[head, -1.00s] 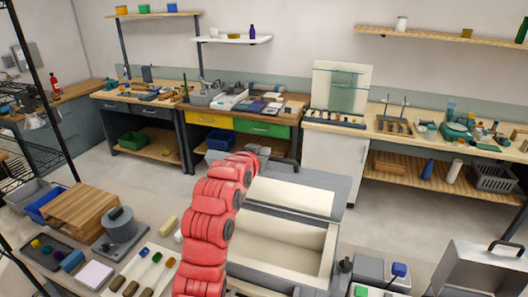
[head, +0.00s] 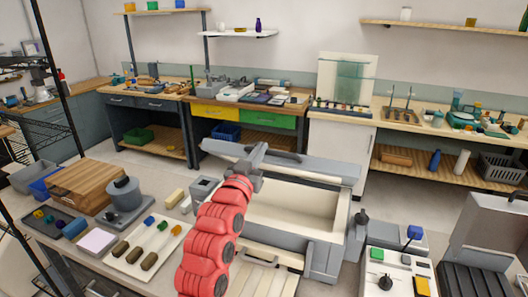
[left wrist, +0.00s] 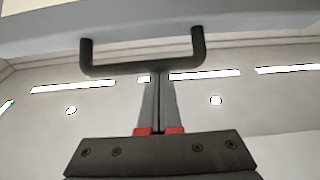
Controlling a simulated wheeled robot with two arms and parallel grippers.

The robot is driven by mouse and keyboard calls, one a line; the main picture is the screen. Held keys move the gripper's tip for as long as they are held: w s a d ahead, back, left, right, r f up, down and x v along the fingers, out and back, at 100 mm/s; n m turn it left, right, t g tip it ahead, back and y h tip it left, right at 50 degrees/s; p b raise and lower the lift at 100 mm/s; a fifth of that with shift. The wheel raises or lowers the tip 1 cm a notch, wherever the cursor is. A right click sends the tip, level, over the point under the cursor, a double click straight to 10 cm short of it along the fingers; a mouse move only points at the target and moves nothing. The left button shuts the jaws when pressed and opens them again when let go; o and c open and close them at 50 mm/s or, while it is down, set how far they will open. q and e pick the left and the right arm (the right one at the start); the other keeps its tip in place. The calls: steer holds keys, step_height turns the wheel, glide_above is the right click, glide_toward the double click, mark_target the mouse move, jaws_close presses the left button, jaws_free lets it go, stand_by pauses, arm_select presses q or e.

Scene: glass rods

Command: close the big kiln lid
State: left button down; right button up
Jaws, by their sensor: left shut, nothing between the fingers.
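The big kiln (head: 328,232) is a grey box with a cream hollow, and its top is open. Its grey lid (head: 318,168) is raised at the back and shows nearly edge-on in the head view. My left gripper (head: 262,150) is at the lid, its red arm reaching across the kiln's left part. In the left wrist view, the lid's black handle (left wrist: 112,68) hangs from the grey lid edge (left wrist: 60,32). The shut left fingers (left wrist: 157,76) end at the middle of the handle bar, with nothing between them. Whether they touch it is unclear. My right gripper is not in view.
A wooden box (head: 85,186), a grey pot (head: 124,200) and a tray with coloured rods (head: 140,252) are on the left of the near bench. A small block set (head: 398,262) and a grey open case (head: 490,240) stand at the right. Open floor lies behind the kiln.

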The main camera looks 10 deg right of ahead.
arm_select(q)
steer(key=s+a+f+t+h+b, duration=0.1)
steer(key=s+a+f+t+b, duration=0.1)
steer(key=f+b, duration=0.5)
steer(key=s+a+f+t+h+b, duration=0.1)
steer(key=s+f+b, duration=0.3)
steer(key=f+b, duration=0.4)
steer(key=a+b, duration=0.1)
steer(key=b, duration=0.4)
steer(key=shift+s+a+f+t+h, duration=0.2)
steer(key=shift+f+t+h, duration=0.1)
steer(key=shift+t, duration=0.1)
